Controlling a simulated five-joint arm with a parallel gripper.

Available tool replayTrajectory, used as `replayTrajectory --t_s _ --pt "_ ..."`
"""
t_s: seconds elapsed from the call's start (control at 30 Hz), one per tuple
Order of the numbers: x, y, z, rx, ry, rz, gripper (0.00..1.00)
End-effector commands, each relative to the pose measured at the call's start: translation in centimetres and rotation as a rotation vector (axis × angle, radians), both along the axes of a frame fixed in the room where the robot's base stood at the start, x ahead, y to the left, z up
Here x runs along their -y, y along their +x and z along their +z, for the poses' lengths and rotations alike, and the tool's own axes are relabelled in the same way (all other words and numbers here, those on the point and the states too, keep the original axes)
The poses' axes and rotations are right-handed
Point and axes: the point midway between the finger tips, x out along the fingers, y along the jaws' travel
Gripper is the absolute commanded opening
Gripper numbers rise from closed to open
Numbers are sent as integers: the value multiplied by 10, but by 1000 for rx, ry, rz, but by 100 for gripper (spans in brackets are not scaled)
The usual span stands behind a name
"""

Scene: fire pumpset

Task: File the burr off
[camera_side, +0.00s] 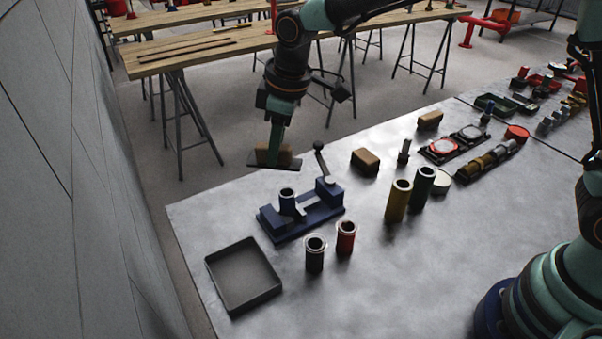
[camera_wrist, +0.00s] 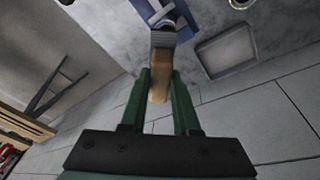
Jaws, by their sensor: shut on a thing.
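My gripper (camera_side: 275,148) is shut on the file (camera_side: 262,162), a tan wooden block with a dark flat plate under it. It is held level in the air, up and left of the vise and apart from it. In the wrist view the tan block of the file (camera_wrist: 159,88) sits between the green fingers of my gripper (camera_wrist: 160,76). The blue vise (camera_side: 325,209) stands on the grey table with a short dark tube (camera_side: 287,206) upright in it. The vise shows partly at the top of the wrist view (camera_wrist: 186,18). The burr is too small to tell.
A dark empty tray (camera_side: 245,274) lies at the table's near left corner. A black tube (camera_side: 315,256) and a red tube (camera_side: 346,238) stand near the vise. Taller brass (camera_side: 397,204) and dark green (camera_side: 421,190) cylinders stand to the right. A wooden block (camera_side: 365,161) lies behind.

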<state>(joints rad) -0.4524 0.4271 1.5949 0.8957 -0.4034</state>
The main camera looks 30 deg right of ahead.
Motion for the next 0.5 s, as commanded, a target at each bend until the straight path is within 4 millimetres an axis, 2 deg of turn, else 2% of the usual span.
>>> replayTrajectory --t_s 0.17,0.5 --pt "16 -10 -6 -21 8 -96 0" --pt "18 -12 -31 -27 7 -109 0"
